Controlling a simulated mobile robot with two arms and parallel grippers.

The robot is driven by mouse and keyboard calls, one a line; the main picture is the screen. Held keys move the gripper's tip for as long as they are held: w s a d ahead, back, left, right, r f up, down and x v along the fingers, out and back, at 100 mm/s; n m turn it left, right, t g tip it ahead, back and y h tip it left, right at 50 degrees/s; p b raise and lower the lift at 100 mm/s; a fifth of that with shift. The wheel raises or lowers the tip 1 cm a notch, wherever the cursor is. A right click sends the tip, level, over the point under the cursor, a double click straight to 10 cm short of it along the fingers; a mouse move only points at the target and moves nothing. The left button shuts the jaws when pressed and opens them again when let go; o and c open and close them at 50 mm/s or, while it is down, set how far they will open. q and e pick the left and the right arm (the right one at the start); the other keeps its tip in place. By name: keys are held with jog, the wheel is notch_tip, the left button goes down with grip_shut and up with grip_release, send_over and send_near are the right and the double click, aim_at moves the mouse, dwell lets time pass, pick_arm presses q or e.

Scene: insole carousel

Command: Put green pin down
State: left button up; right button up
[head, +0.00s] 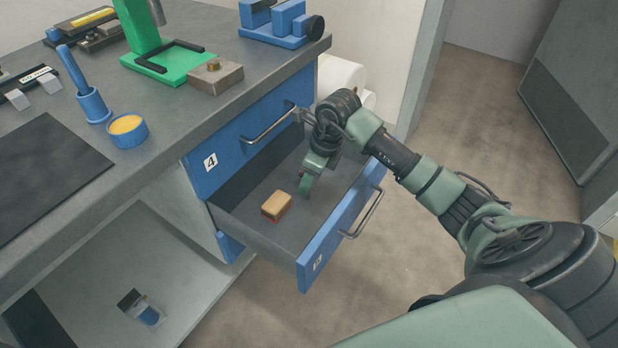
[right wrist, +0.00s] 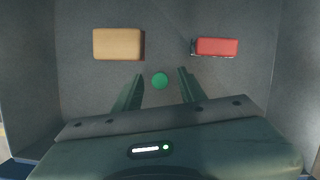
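The green pin (right wrist: 160,80) shows in the right wrist view as a small round green disc on the floor of an open drawer (head: 243,218). My right gripper (right wrist: 160,73) reaches down into the drawer; in the head view it (head: 307,182) is at the drawer's far part. Its two fingers are apart, one on each side of the pin, with a gap on both sides. I cannot tell the pin from the gripper in the head view. My left gripper is not in view.
In the drawer lie a tan block (head: 276,205) and a red object (right wrist: 216,47), both beyond the fingers in the wrist view. Drawer walls and the blue front (head: 340,228) surround the gripper. A closed drawer (head: 230,155) and the workbench (head: 175,122) are to the left.

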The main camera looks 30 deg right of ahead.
jog(key=shift+r, duration=0.1)
jog(key=shift+r, duration=0.35)
pick_arm(q)
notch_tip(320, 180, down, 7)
jog(key=p, duration=0.2)
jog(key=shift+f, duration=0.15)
pick_arm(e)
jog(key=v, duration=1.1)
jog(key=shift+r, duration=0.2)
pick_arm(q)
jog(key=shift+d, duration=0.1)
pick_arm(e)
jog(key=shift+s, duration=0.1)
